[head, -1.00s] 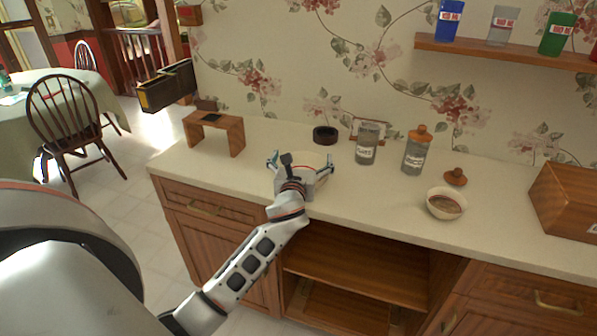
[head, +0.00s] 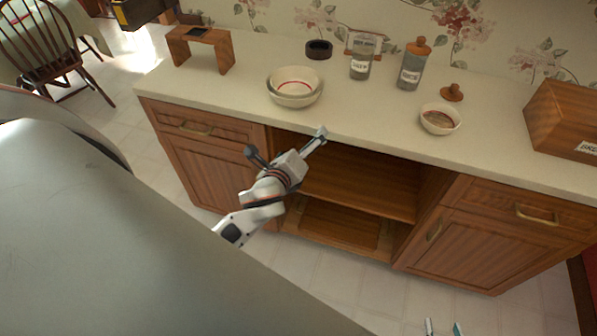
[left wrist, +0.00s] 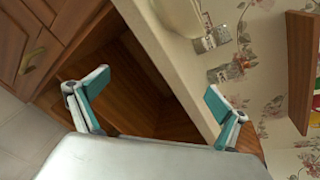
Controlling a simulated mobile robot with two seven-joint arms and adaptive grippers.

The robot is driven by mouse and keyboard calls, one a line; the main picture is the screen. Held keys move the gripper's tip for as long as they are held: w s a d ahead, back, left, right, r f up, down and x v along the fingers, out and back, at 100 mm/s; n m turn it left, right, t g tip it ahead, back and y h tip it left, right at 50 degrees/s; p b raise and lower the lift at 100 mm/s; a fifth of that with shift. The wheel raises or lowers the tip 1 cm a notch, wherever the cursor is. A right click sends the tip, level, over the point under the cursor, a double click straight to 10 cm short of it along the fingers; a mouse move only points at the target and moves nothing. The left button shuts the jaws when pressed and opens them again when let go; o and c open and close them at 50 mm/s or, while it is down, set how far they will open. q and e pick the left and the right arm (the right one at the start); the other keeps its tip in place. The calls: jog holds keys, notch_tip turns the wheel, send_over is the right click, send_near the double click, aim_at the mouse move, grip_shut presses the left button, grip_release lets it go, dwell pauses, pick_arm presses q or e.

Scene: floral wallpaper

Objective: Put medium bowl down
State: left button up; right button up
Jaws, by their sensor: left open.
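A cream bowl with a red band inside (head: 295,78), which looks like the medium bowl, sits nested in a slightly wider cream bowl (head: 296,101) on the counter. Both look upright. A pale bowl side also shows at the top of the left wrist view (left wrist: 178,12). My left gripper (head: 286,141) is open and empty, in front of the counter edge and apart from the bowls. Its spread fingers also show in the left wrist view (left wrist: 156,88). Only the fingertips of my right gripper (head: 444,328) show at the bottom edge, spread apart with nothing between them.
A smaller bowl (head: 440,119) with something brown inside stands on the right of the counter (head: 370,115). Jars (head: 412,68), a dark ring (head: 319,49), a wooden stand (head: 201,48) and a wooden box (head: 566,120) are on it. An open shelf (head: 350,182) lies below.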

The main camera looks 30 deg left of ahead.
pick_arm(q)
jog(key=s+d+f+n+g+h, duration=0.1)
jog(key=s+d+f+n+h, duration=0.2)
jog(key=s+d+f+n, duration=0.2)
jog(key=s+d+f+n+g+h, duration=0.2)
jog(key=s+d+f+n, duration=0.4)
jog(key=s+f+n, duration=0.6)
jog(key=s+n+h, duration=0.1)
jog(key=s+n, duration=0.1)
jog(key=n, duration=0.1)
jog(key=shift+d+f+g, duration=0.2)
jog(key=shift+f+g, duration=0.1)
